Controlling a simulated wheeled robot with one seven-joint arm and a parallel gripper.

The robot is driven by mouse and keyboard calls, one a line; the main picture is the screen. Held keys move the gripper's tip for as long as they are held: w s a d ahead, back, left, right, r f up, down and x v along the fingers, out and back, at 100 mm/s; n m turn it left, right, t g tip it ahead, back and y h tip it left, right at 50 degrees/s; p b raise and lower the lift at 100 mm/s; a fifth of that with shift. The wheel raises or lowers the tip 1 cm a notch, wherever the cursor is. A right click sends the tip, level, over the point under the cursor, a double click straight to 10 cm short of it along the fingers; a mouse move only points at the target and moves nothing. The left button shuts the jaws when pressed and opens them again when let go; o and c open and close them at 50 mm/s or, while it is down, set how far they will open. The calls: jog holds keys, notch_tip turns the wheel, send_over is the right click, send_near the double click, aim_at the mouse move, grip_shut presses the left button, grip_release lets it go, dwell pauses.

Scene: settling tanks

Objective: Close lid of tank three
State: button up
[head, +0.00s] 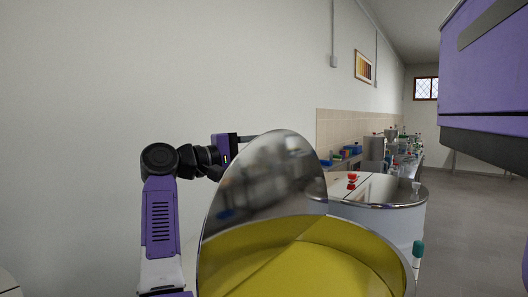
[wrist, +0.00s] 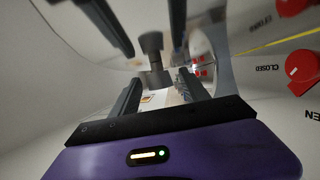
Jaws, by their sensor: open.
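The near tank (head: 300,268) holds yellow liquid, and its mirror-like lid (head: 265,180) stands raised and tilted up. No number shows to tell which tank it is.
A second tank (head: 385,225) with a flat closed top and a red knob (head: 352,179) stands behind. Red dials (wrist: 302,68) marked CLOSED sit at right in the wrist view. The floor (head: 465,210) at right is clear.

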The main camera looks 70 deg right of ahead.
jog(key=shift+c, duration=0.4)
grip_shut()
jog(key=shift+f, duration=0.1)
dwell(0.8)
